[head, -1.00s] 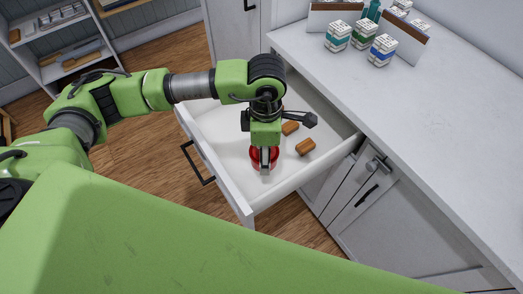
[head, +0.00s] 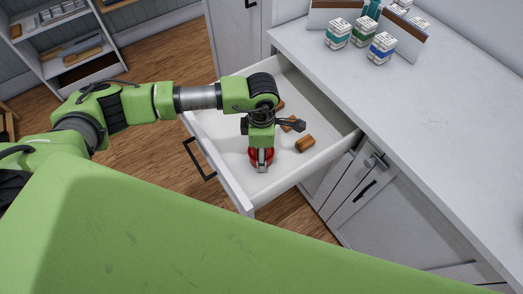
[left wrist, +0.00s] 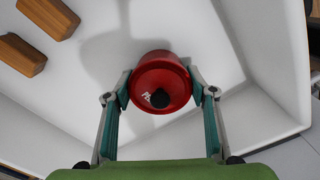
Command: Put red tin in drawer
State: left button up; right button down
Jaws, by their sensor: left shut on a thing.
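The red tin (left wrist: 160,74) is between the fingers of my left gripper (left wrist: 160,92) in the left wrist view; it has a black knob on its lid. In the head view the tin (head: 254,157) shows on both sides of the left gripper (head: 262,165), inside the open white drawer (head: 232,188). The left gripper is shut on the tin. Whether the tin touches the drawer floor cannot be told. My right gripper is not in view.
Brown wooden blocks lie in the drawer, one at the right (head: 305,144) and others partly behind the gripper. The white counter (head: 430,115) beside the drawer holds several labelled boxes (head: 382,46) at the back.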

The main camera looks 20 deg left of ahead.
pick_arm(q)
jog(key=o, duration=1.1)
jog(key=shift+r+p, duration=0.15)
jog(key=shift+p, duration=0.15)
jog(key=shift+r, duration=0.25)
notch_tip(320, 180, up, 11)
jog(key=shift+r+b, duration=0.2)
jog(key=shift+b, duration=1)
